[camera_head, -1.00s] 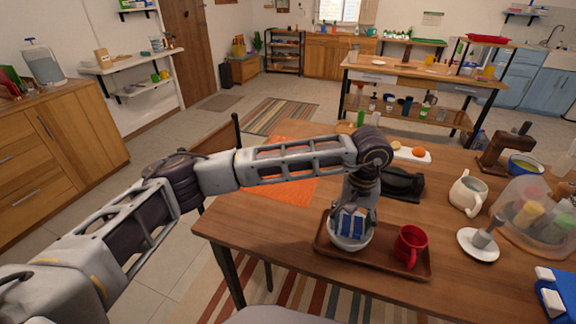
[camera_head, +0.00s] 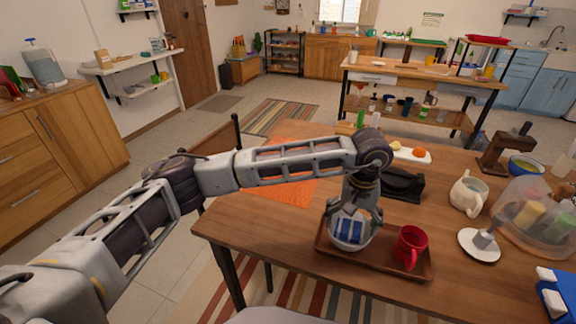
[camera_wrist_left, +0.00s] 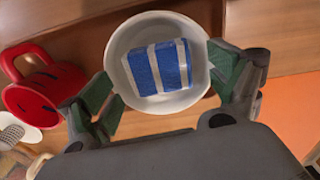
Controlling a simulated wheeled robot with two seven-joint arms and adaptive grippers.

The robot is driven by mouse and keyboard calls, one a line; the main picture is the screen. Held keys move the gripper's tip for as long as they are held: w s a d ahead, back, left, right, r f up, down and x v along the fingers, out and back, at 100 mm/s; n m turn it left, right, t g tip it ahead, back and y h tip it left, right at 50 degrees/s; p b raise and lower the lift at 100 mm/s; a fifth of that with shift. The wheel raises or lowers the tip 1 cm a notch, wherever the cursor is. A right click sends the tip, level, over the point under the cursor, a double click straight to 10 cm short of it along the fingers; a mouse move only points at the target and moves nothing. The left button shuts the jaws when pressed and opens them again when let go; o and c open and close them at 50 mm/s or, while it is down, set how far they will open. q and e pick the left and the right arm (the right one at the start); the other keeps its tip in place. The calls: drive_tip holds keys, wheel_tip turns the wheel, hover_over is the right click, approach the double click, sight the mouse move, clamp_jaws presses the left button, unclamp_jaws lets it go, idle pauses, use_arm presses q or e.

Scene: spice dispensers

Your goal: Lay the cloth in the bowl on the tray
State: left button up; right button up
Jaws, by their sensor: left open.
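The blue-and-white striped cloth (camera_head: 349,229) lies folded inside the white bowl (camera_head: 350,245). The bowl stands at the left end of the brown tray (camera_head: 386,258). In the left wrist view the cloth (camera_wrist_left: 158,68) rests within the bowl's rim (camera_wrist_left: 113,52). My left gripper (camera_head: 350,217) is open right above the bowl, its fingers spread apart on either side of the cloth. In the left wrist view the fingertips of the gripper (camera_wrist_left: 165,90) are clear of the cloth. My right gripper is not in view.
A red mug (camera_head: 410,247) stands on the tray right of the bowl. To the right are a white pitcher (camera_head: 467,194), a saucer (camera_head: 479,245) and a clear dome (camera_head: 532,212). A dark object (camera_head: 403,184) lies behind my gripper.

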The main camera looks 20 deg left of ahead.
use_arm(q)
drive_tip(key=shift+r, duration=0.15)
wheel_tip(320, 180, up, 12)
idle(0.9)
drive_tip(key=shift+f, duration=0.2)
